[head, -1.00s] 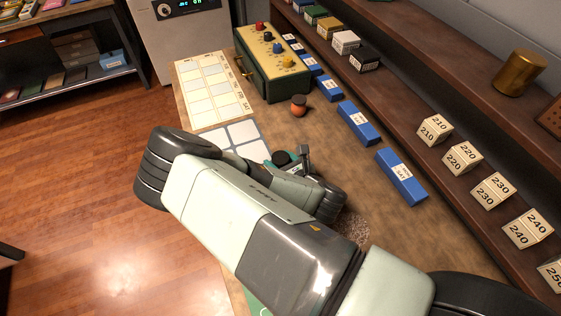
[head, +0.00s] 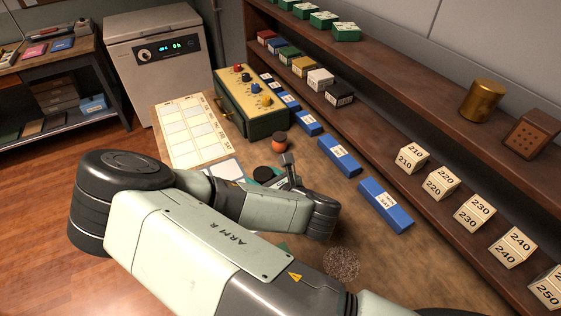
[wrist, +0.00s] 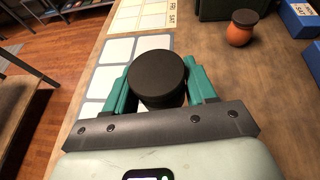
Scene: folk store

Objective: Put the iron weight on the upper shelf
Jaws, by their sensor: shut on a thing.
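The iron weight, a short black cylinder (wrist: 157,76), sits between the green fingers of my gripper (wrist: 160,88) in the wrist view. My gripper is shut on it. In the head view the weight (head: 264,173) shows only in part behind my arm, near the pale grid board (head: 222,171). I cannot tell whether it touches the surface below. The upper shelf (head: 415,78) runs along the wall at the right, carrying green boxes (head: 325,19), a brass cylinder (head: 481,100) and a brown block with holes (head: 531,137).
The lower shelf (head: 378,126) holds small coloured boxes and numbered cubes (head: 441,183). Blue boxes (head: 385,205) line the table's shelf side. A dark-topped orange pot (head: 279,144) and a green box with knobs (head: 251,103) stand farther back. The upper shelf has clear room between green boxes and brass cylinder.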

